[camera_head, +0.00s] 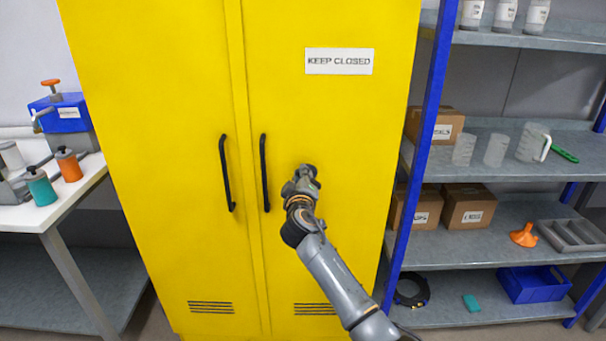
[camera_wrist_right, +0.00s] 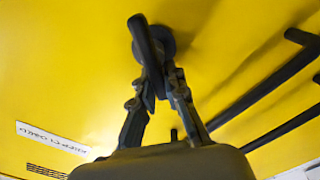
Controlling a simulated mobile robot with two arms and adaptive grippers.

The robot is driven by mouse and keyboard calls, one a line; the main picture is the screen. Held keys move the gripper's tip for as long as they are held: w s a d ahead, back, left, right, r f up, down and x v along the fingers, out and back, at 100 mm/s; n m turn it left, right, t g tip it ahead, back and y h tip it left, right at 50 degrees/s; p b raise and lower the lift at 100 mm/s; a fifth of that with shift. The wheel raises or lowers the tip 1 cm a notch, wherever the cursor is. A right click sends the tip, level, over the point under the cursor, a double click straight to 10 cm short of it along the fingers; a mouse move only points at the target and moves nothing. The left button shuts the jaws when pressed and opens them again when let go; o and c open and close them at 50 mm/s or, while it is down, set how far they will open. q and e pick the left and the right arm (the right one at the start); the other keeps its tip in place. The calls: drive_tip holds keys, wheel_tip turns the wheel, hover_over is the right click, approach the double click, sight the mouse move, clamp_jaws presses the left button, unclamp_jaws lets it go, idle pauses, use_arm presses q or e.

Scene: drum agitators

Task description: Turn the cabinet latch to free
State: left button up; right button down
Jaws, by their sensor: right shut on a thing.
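The yellow cabinet (camera_head: 180,130) stands closed in the middle of the head view. Its latch (camera_wrist_right: 146,40), a dark lever on a round base, shows in the right wrist view against the yellow door. My right gripper (camera_wrist_right: 161,84) is shut on the latch lever, with one finger on each side of it. In the head view my right gripper (camera_head: 301,186) is at the right door, just right of that door's handle, and hides most of the latch. The lever's exact angle is hard to judge. My left gripper is not in view.
Two long black handles (camera_head: 227,172) (camera_head: 264,172) stand out near the door seam. A "KEEP CLOSED" sign (camera_head: 339,61) is on the right door. A grey shelf rack (camera_head: 505,170) with boxes and jugs stands right. A white table (camera_head: 30,216) with bottles stands left.

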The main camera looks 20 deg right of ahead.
drive_tip(key=n, duration=0.3)
drive_tip(key=shift+a+f+n, duration=0.2)
drive_tip(key=shift+f+n, duration=0.15)
drive_tip(key=shift+n, duration=0.05)
drive_tip(key=shift+w+f+n+p, duration=0.1)
drive_tip(key=shift+f+n+p, duration=0.2)
drive_tip(key=shift+n, duration=0.6)
drive_tip(key=shift+f+n+p, duration=0.15)
drive_tip(key=shift+n+p, duration=0.1)
drive_tip(key=shift+n, duration=0.65)
drive_tip(key=c, duration=1.4)
unclamp_jaws()
drive_tip(key=shift+o, duration=0.2)
drive_tip(key=v, duration=1.2)
drive_tip(key=shift+a, duration=0.1)
